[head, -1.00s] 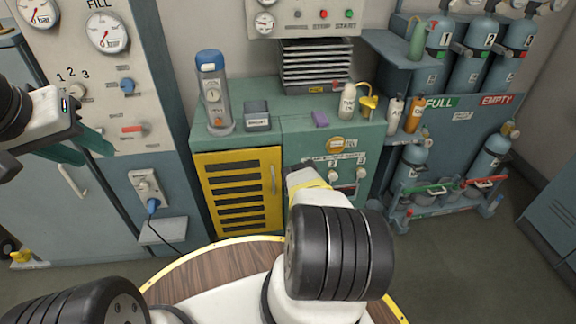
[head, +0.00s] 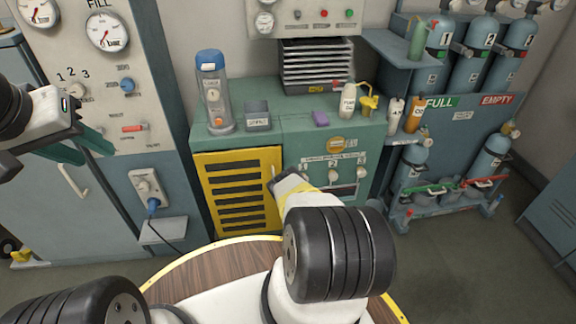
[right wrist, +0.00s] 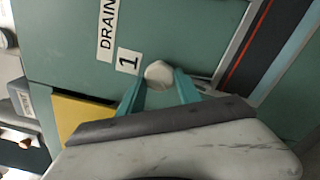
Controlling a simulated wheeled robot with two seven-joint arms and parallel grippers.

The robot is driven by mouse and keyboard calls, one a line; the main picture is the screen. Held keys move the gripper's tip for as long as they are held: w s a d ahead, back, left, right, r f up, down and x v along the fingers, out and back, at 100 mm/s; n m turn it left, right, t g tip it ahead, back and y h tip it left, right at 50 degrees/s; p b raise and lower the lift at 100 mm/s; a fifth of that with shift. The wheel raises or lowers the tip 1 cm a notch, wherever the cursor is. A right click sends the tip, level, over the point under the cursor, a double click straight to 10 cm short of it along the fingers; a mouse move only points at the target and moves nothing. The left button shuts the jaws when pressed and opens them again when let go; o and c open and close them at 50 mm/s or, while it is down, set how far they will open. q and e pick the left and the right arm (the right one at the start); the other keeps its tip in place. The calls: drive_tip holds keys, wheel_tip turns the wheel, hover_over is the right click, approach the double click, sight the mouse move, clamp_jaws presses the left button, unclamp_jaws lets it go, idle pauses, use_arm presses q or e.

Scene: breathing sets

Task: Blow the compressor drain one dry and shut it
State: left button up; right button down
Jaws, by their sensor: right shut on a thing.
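The compressor drain one knob (right wrist: 158,74) is a pale round knob under a "DRAIN 1" label (right wrist: 127,60) on a green panel in the right wrist view. My right gripper (right wrist: 158,88) has its teal fingers on both sides of this knob, shut on it. In the head view my right wrist covers most of that spot, beside the yellow louvred door. The drain knobs 2 (head: 333,174) and 3 (head: 361,173) show to its right. My left gripper (head: 82,146) is open and empty, in front of the fill panel at the left.
The yellow louvred door (head: 238,190) is beside the drain panel. Gas cylinders (head: 477,55) stand at the right. A round wooden top (head: 205,270) is in front.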

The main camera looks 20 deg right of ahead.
drive_tip(key=shift+f+n, duration=0.1)
drive_tip(key=shift+n, duration=1.5)
drive_tip(key=c, duration=0.8)
unclamp_jaws()
drive_tip(key=shift+c, duration=0.2)
drive_tip(key=shift+s, duration=0.1)
drive_tip(key=v, duration=0.7)
drive_tip(key=shift+s+a, duration=0.15)
drive_tip(key=shift+s, duration=0.15)
